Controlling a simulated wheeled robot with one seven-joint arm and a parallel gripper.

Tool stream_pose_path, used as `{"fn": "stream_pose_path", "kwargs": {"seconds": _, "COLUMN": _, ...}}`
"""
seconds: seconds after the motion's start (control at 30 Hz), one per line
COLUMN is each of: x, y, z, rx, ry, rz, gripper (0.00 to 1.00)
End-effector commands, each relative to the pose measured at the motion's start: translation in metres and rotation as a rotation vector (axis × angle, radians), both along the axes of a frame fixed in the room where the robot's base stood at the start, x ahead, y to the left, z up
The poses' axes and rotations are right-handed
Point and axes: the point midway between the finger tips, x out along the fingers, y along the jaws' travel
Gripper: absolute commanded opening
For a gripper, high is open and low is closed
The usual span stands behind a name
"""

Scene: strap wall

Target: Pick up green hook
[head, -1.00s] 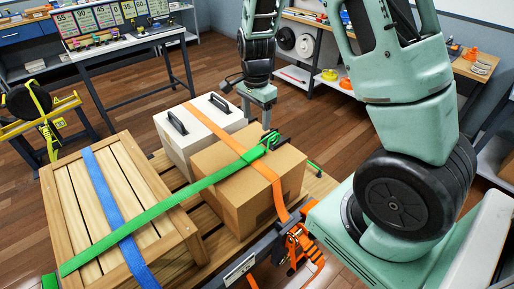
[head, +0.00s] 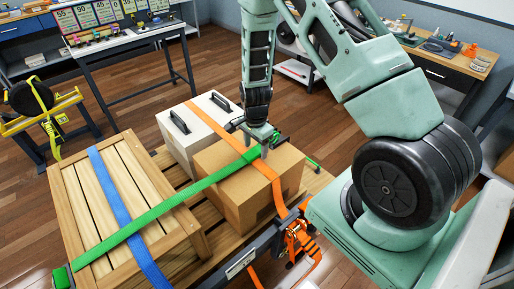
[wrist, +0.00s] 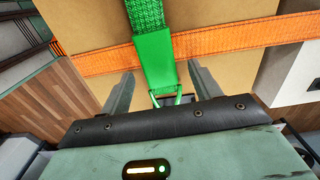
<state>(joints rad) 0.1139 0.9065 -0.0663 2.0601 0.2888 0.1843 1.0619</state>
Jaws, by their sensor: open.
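The green strap (head: 165,205) runs across the wooden crate and onto the cardboard box. Its end, a green sleeve (wrist: 153,60), lies over the orange strap in the wrist view. The green wire hook (wrist: 166,99) shows just below that sleeve, partly hidden by my gripper body. My gripper (wrist: 162,86) is open, with one finger on each side of the sleeve and hook and a gap on both sides. In the head view my gripper (head: 262,144) is over the box top at the strap end, and it hides most of the hook there.
The orange strap (head: 262,168) crosses the cardboard box (head: 245,205) to an orange ratchet (head: 297,238) at the pallet edge. A white case (head: 190,140) with black handles stands behind. A blue strap (head: 120,205) crosses the wooden crate (head: 75,200).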

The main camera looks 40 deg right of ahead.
Motion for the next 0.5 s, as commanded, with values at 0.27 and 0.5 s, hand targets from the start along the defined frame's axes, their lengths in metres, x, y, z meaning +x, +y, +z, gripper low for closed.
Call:
{"fn": "stream_pose_path", "kwargs": {"seconds": 0.27, "x": 0.0002, "y": -0.0003, "z": -0.0084, "rx": 0.000, "ry": -0.001, "rz": -0.001, "gripper": 0.63}}
{"fn": "stream_pose_path", "kwargs": {"seconds": 0.5, "x": 0.0002, "y": -0.0002, "z": -0.0082, "rx": 0.000, "ry": -0.001, "rz": -0.001, "gripper": 0.24}}
